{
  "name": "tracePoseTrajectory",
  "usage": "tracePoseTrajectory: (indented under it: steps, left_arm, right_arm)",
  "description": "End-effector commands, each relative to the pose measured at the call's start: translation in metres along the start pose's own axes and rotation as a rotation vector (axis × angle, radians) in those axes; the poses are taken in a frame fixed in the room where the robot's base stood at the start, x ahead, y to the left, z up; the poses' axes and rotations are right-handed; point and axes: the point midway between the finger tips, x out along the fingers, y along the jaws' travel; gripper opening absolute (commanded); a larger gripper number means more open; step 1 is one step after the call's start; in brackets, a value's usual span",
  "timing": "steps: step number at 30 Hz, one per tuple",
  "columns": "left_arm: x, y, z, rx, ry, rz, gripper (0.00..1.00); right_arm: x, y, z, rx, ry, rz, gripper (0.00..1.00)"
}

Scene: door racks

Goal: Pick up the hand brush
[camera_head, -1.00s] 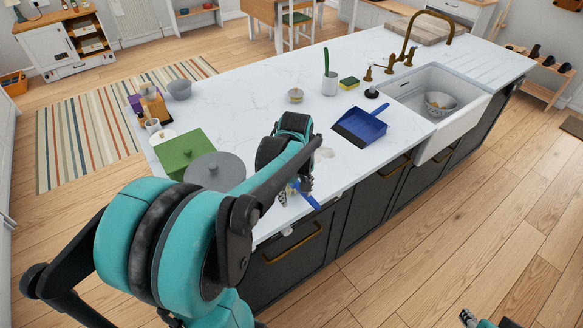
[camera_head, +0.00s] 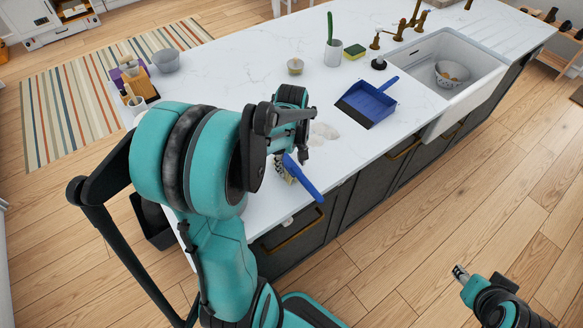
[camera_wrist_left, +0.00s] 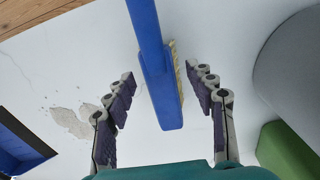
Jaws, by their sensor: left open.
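The hand brush (camera_head: 303,180), with a blue handle and pale bristles, lies at the near edge of the white counter. Its handle juts past the edge. My left gripper (camera_head: 304,150) is over the counter at the brush, partly hidden by its own arm. In the left wrist view the gripper (camera_wrist_left: 158,82) is open. The blue brush (camera_wrist_left: 155,65) shows between its two spread fingers, with a gap on both sides. My right gripper (camera_head: 460,272) is over the floor at lower right, away from the brush; its jaw state is unclear.
A blue dustpan (camera_head: 368,103) lies on the counter near a pale crumb patch (camera_head: 324,131). A sponge (camera_head: 354,51), a cup (camera_head: 333,54) and the sink (camera_head: 487,66) are beyond. In the wrist view, a grey round thing (camera_wrist_left: 288,65) and a green box (camera_wrist_left: 284,148) stand at right.

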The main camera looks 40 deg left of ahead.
Motion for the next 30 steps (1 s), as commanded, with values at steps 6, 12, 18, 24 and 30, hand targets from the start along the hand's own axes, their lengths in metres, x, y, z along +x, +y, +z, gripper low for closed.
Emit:
tracePoseTrajectory:
  steps: [6, 12, 18, 24, 30]
  left_arm:
    - [0.013, 0.0, 0.0, 0.0, 0.0, 0.0, 0.55]
    - [0.013, 0.0, 0.0, 0.0, 0.0, 0.0, 0.42]
    - [0.013, 0.0, 0.0, 0.0, 0.0, 0.0, 0.0]
    - [0.012, 0.0, 0.0, 0.0, 0.0, 0.0, 0.0]
    - [-0.006, 0.0, 0.0, 0.0, 0.0, 0.0, 0.0]
  right_arm:
    - [0.004, 0.0, 0.003, 0.0, 0.0, 0.0, 0.4]
    - [0.003, 0.0, 0.002, 0.0, 0.0, 0.0, 0.4]
    - [0.003, 0.0, 0.002, 0.0, 0.0, 0.0, 0.4]
    - [0.003, 0.0, 0.002, 0.0, 0.0, 0.0, 0.4]
    - [-0.003, 0.0, -0.002, 0.0, 0.0, 0.0, 0.4]
